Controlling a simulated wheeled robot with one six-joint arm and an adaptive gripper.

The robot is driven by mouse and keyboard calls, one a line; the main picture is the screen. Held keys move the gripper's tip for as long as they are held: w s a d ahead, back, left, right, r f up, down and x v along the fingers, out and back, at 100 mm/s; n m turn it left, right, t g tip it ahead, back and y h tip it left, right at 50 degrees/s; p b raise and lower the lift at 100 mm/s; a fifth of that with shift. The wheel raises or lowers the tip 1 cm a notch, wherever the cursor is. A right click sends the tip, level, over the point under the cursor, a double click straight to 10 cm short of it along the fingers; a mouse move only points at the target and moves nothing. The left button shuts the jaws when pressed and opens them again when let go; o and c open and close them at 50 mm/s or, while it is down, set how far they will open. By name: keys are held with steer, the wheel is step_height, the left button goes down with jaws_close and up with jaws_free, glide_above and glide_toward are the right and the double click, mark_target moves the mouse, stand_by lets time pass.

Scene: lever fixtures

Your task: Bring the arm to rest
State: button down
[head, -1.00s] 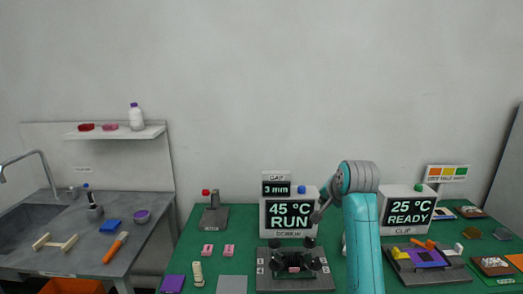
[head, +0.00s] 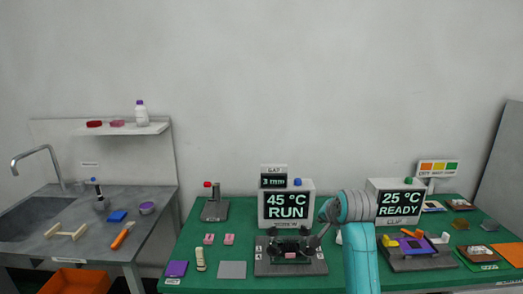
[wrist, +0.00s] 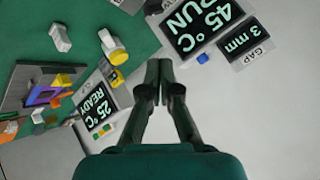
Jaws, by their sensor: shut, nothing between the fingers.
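My arm (head: 361,255) stands in the right half of the head view, bent at a grey joint, its upper part reaching left in front of the 45 °C RUN display (head: 287,207). My gripper (wrist: 160,66) shows in the wrist view with its two dark fingers together and nothing between them. It hangs above the bench, apart from everything. In the head view the gripper is small and dark, in front of the dark fixture, so its outline is hard to make out.
The dark lever fixture (head: 262,268) stands below the RUN display. The 25 °C READY display (head: 400,203) and its clip fixture (head: 432,261) are right of my arm. Small pink blocks (head: 209,239) and a grey plate (head: 232,270) lie left on the green bench. A sink counter (head: 90,240) is farther left.

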steer(key=s+f+n+t, duration=0.1)
steer(key=s+f, duration=0.5)
steer(key=f, duration=0.4)
steer(key=s+f+n, duration=0.1)
steer(key=s+f, duration=0.5)
steer(key=f, duration=0.4)
steer(key=s+f+n+t, duration=0.1)
steer(key=s+f, duration=0.4)
steer(key=s, duration=0.3)
steer(key=s+f, duration=0.4)
steer(key=s, duration=0.4)
steer(key=s+n+t, duration=0.2)
steer(key=s, duration=1.8)
steer(key=s+r+n, duration=0.1)
steer(key=s+r, duration=0.5)
steer(key=s, duration=0.2)
steer(key=s+r+n+t, duration=0.1)
steer(key=s+r, duration=0.4)
steer(key=s, duration=0.4)
steer(key=shift+r+n+h, duration=0.3)
steer(key=shift+r+h, duration=0.1)
